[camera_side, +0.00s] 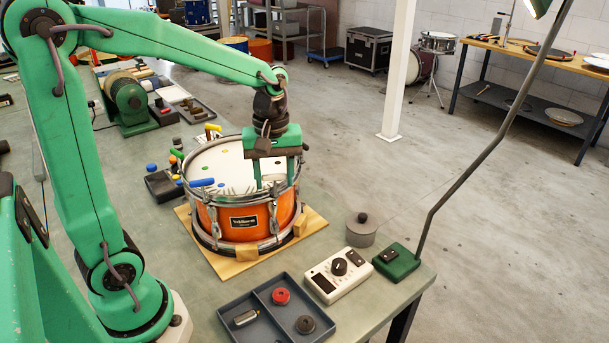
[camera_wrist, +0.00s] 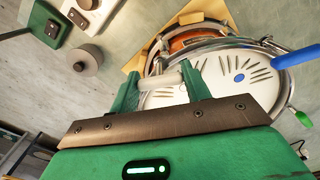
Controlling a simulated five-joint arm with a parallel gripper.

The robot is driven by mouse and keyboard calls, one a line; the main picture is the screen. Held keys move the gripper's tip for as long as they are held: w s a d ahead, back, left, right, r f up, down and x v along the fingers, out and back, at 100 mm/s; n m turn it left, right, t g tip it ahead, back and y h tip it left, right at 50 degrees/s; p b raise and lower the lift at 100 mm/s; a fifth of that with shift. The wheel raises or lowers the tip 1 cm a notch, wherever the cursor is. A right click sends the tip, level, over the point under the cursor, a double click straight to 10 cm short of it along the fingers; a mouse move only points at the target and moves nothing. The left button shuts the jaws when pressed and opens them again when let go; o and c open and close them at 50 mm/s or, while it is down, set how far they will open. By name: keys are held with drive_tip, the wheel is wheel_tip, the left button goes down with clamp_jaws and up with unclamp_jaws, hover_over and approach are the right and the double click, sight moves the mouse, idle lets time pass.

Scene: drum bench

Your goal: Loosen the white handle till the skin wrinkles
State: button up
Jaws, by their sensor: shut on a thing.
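The orange drum (camera_side: 228,220) stands on a wooden board, its white skin (camera_side: 212,165) facing up. My gripper (camera_side: 274,180) is over the drum's right side, fingers pointing down at the rim. In the wrist view the gripper (camera_wrist: 172,79) is shut on the white handle (camera_wrist: 168,78), which lies between the green fingers. Dark short creases show on the skin by the white handle and around the blue dot (camera_wrist: 239,78); creases also show near the front rim in the side view. A blue handle (camera_side: 202,182) sits at the left rim, also in the wrist view (camera_wrist: 297,57).
A green handle (camera_wrist: 303,118) stands at the rim. In front are a grey tray (camera_side: 256,293) with small parts, a white device with a knob (camera_side: 338,273), a grey lidded pot (camera_side: 361,230) and a green lamp base (camera_side: 397,261). A dark box (camera_side: 162,187) stands left of the drum.

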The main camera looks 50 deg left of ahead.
sight(273, 174)
idle(0.4)
drive_tip(key=o, duration=1)
drive_tip(key=shift+c, duration=0.2)
drive_tip(key=shift+r, duration=0.15)
drive_tip(key=shift+r, duration=3.8)
drive_tip(key=shift+s, duration=0.1)
drive_tip(key=s+d+f+m+t, duration=0.1)
drive_tip(key=s+d+m+t, duration=0.1)
drive_tip(key=s+m, duration=0.3)
drive_tip(key=s+d+f+m+t, duration=0.1)
drive_tip(key=s+m+t, duration=0.2)
drive_tip(key=s+m, duration=0.3)
drive_tip(key=shift+d+m+t, duration=0.3)
drive_tip(key=shift+d+m, duration=0.1)
drive_tip(key=shift+m, duration=0.1)
